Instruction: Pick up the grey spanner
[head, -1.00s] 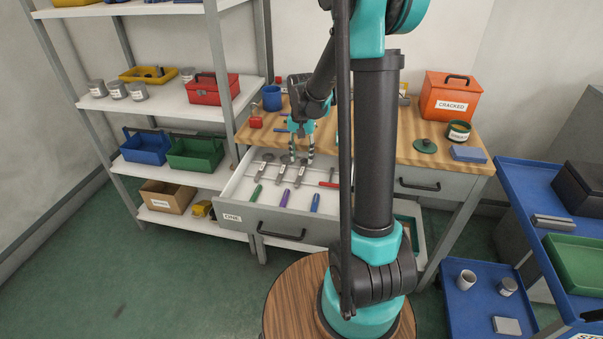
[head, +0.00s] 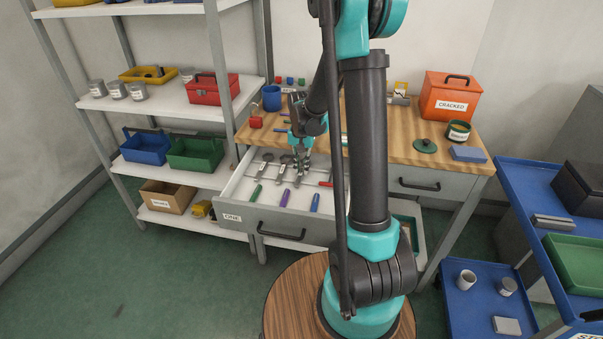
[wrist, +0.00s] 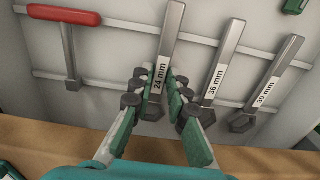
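Three grey spanners lie in a row in the open drawer marked ONE (head: 237,199). In the wrist view they are labelled 24 mm (wrist: 171,34), 36 mm (wrist: 225,50) and 30 mm (wrist: 283,62). My gripper (head: 302,168) is down in the drawer at the rightmost spanner in the head view. In the wrist view my gripper (wrist: 163,84) has its fingers on both sides of the 24 mm spanner, close against its shaft near the head end. The fingers hide part of it. The spanner appears to lie still in the drawer.
A red-handled hammer (wrist: 66,16) lies beside the 24 mm spanner. Green (head: 255,194), purple (head: 285,198) and blue (head: 315,202) handled tools lie at the drawer front. The wooden worktop (head: 400,148) edge is close behind my gripper.

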